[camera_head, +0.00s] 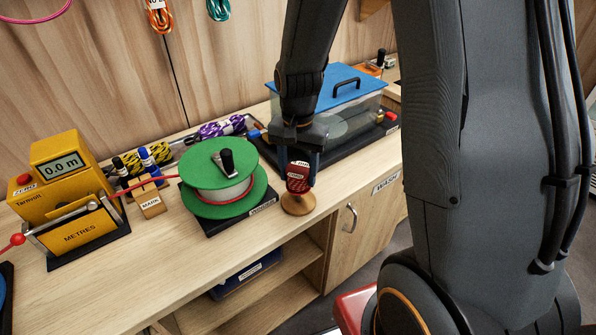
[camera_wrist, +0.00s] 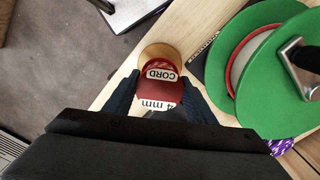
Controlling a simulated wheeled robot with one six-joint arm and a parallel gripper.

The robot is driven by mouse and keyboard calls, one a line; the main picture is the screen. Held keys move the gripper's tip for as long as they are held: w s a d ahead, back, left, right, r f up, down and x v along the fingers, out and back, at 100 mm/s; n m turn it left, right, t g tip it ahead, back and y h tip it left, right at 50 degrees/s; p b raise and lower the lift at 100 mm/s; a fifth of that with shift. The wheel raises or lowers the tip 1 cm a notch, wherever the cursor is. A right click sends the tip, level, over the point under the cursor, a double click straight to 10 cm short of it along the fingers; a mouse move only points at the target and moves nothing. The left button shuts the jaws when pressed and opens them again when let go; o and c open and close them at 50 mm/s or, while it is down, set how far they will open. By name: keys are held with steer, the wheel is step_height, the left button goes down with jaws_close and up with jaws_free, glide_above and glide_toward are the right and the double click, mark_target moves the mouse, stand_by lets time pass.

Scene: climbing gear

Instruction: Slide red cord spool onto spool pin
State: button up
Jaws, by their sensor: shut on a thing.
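The red cord spool (camera_head: 298,178) is between the two fingers of my gripper (camera_head: 298,168), which is shut on it. In the wrist view the spool (camera_wrist: 160,86) shows white labels reading "CORD" and "4 mm". The round wooden base (camera_head: 298,204) of the spool pin is directly below the spool, near the bench's front edge. In the wrist view the base (camera_wrist: 152,54) shows partly behind the spool. The pin's shaft is hidden, so I cannot tell whether the spool is around it or above it.
A green reel with a crank (camera_head: 223,178) stands close left of the pin. A blue-lidded clear wash tank (camera_head: 347,85) is behind. A yellow metre counter (camera_head: 70,195) is at far left. The bench front (camera_head: 150,275) is clear.

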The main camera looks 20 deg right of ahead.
steer(key=shift+f, duration=0.15)
steer(key=shift+f, duration=0.35)
steer(key=shift+f+b, duration=0.6)
steer(key=shift+f, duration=0.2)
steer(key=o, duration=1.2)
steer(key=shift+r+b, duration=0.9)
steer(key=shift+r, duration=3.05)
